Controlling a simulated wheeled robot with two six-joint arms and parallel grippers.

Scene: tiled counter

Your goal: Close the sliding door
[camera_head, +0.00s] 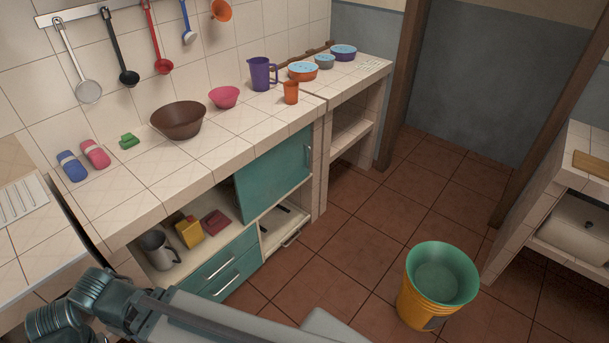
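The sliding door (272,180) is a teal panel in the front of the tiled counter. A dark vertical handle (308,155) is at its right edge. The panel covers the right part of the upper cabinet opening. To its left the opening is uncovered and shows a grey metal pitcher (157,250), a yellow item (189,231) and a red item (215,222). Links of my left arm show at the bottom left, but its fingertips do not show. My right gripper is not in view.
Below the opening are teal drawers (220,272) with metal handles and a pale drawer (280,232) that appears pulled out. A yellow bucket (428,305) with a green inside stands on the floor. Bowls and cups are on the countertop (150,168). The brown tiled floor (400,215) is otherwise largely clear.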

